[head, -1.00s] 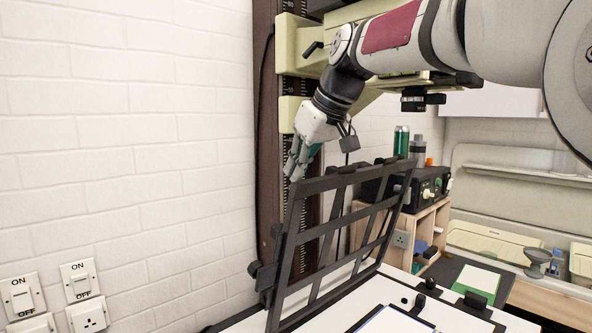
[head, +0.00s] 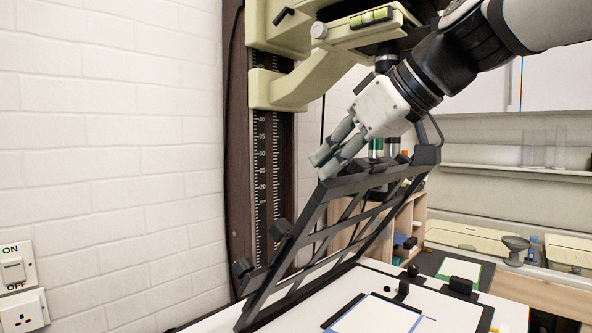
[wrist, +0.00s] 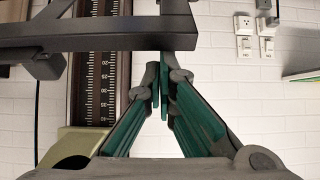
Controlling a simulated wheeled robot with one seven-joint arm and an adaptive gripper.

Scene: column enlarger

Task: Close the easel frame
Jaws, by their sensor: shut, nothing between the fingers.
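The black easel frame (head: 330,225) stands raised and tilted over the white baseboard, hinged at its lower edge. Its top bar also shows large across the upper part of the wrist view (wrist: 100,38). My gripper (head: 318,160) is shut and empty, at the upper left end of the frame's raised edge. In the wrist view my gripper's teal-padded fingertips (wrist: 164,80) meet just below the end of that bar. I cannot tell whether they touch it. Below the frame, a white sheet with a blue edge (head: 378,316) lies on the easel base.
The enlarger column (head: 262,170) with its scale stands behind the frame, and the pale green enlarger carriage (head: 280,88) is close above my gripper. A wooden shelf unit (head: 408,225) is behind at the right. White brick wall fills the left.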

